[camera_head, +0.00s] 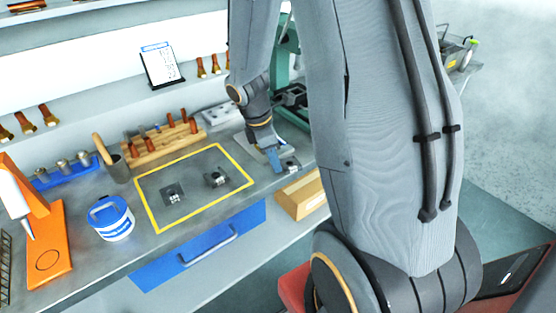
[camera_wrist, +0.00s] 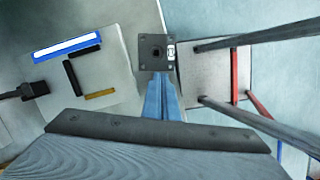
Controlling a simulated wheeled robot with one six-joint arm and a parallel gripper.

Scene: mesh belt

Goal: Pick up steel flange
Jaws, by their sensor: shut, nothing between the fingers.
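A small square grey metal part with a round dark hole in its middle, which looks like the steel flange (camera_wrist: 154,48), lies at the edge of the bench in the wrist view. In the head view it shows as a small grey part (camera_head: 291,165) at the right end of the bench, just right of my fingertips. My gripper (camera_head: 275,163) points down beside it with its blue fingers together and empty. In the wrist view the fingers (camera_wrist: 160,88) end close to the part's near edge; I cannot tell whether they touch it.
A blue-and-white tub (camera_head: 111,219) and an orange stand (camera_head: 45,250) are at left. A wooden tool rack (camera_head: 160,146) stands behind.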

